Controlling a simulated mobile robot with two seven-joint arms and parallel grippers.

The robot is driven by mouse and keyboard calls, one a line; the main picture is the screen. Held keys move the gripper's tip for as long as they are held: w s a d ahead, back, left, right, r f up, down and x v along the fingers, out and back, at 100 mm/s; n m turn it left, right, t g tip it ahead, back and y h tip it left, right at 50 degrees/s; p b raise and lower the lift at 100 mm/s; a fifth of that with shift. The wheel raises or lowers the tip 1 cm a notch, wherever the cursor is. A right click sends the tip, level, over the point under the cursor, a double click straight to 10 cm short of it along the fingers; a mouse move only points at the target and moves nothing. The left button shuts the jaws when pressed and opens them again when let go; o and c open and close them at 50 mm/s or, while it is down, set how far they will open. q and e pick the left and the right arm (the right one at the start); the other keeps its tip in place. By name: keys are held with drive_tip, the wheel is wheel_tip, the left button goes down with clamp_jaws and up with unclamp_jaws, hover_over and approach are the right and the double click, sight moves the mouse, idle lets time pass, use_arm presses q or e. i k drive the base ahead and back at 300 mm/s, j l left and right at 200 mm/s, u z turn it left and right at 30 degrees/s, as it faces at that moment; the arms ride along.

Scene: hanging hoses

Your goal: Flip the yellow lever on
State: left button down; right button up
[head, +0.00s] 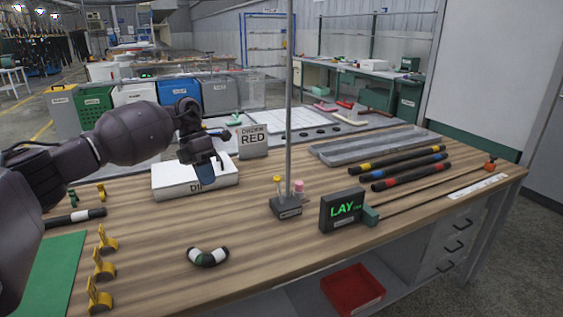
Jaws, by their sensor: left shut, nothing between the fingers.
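The yellow lever (277,180) is a small yellow-topped stick standing roughly upright on a dark grey block (286,208) near the middle of the wooden table. I cannot tell its exact tilt. A pink-topped piece (299,186) stands just right of it on the same block. My left gripper (208,165) is shut and empty, over the white box to the left of the lever and clearly apart from it. A blue piece (205,174) shows just under the fingers; I cannot tell what it belongs to. My right gripper is not in view.
A thin grey pole (289,90) rises at the dark block. A white box (180,185) lies under my left gripper, with an "ORDER RED" sign (253,141) behind. A green-lit display (342,210) stands right. A curved hose (208,257) and yellow clips (104,264) lie in front.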

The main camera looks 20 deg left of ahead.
sight(277, 178)
drive_tip(key=i, duration=0.95)
